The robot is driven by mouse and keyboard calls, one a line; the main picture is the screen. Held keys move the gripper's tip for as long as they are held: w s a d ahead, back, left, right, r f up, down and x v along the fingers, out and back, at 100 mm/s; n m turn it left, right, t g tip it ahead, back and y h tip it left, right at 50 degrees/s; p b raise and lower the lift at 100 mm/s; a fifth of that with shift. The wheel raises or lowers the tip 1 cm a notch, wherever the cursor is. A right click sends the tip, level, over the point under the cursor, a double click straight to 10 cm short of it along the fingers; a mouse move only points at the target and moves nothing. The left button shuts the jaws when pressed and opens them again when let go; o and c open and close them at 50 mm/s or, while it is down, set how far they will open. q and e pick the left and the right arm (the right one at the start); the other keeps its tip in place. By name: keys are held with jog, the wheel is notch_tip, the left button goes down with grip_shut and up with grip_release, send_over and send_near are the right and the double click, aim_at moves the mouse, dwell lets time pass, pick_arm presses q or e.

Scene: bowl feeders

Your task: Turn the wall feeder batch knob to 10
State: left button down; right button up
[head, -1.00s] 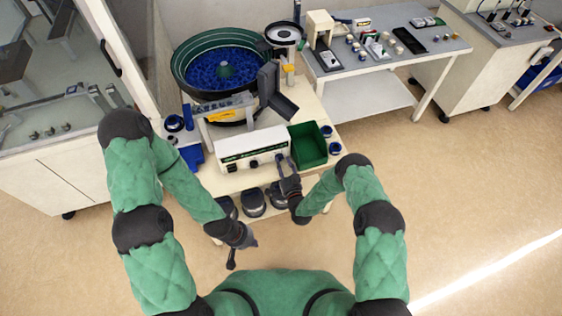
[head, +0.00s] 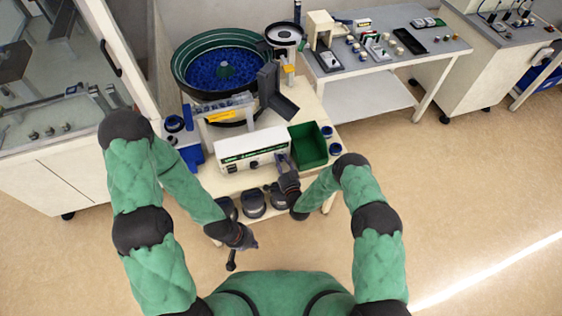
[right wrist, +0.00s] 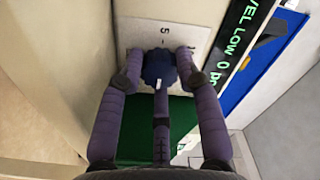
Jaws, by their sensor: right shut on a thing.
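The wall feeder's white control box (head: 252,147) stands at the front of the feeder table, with a dark display strip and dark knobs on its front. In the right wrist view, a dark blue knob (right wrist: 158,67) with a small white mark sits on a pale dial plate (right wrist: 143,32). A 5 is readable on the plate; other markings are hidden. My right gripper (head: 283,161) is shut on this knob, its purple-grey fingers (right wrist: 158,78) on both sides. In the head view the gripper largely covers the knob. My left gripper (head: 243,256) hangs empty, fingers spread, below the table's front edge.
A green bin (head: 308,146) stands right of the box. The bowl feeder (head: 222,70) with blue parts stands behind it. Dark round feet or cups (head: 253,204) sit on the shelf below. The floor at right is clear.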

jog(key=shift+w+n, duration=0.1)
jog(key=shift+n, duration=0.3)
jog(key=shift+n+b, duration=0.8)
jog(key=shift+n, duration=0.2)
jog(key=n+b, duration=0.1)
jog(key=n, duration=0.2)
jog(key=shift+n+b, duration=0.4)
jog(key=n+b, duration=0.1)
jog(key=n, duration=0.2)
jog(key=shift+r+n+b, duration=0.1)
jog(key=shift+n+b, duration=0.2)
jog(key=shift+b, duration=0.05)
jog(key=n+b, duration=0.1)
jog(key=n, duration=0.2)
jog(key=shift+n+b, duration=0.3)
jog(key=shift+b, duration=0.05)
jog(key=n+b, duration=0.2)
jog(key=n, duration=0.3)
jog(key=shift+a+b, duration=0.1)
jog(key=shift+b, duration=0.2)
jog(key=n+b, duration=0.1)
jog(key=n, duration=0.3)
jog(key=shift+n+b, duration=0.3)
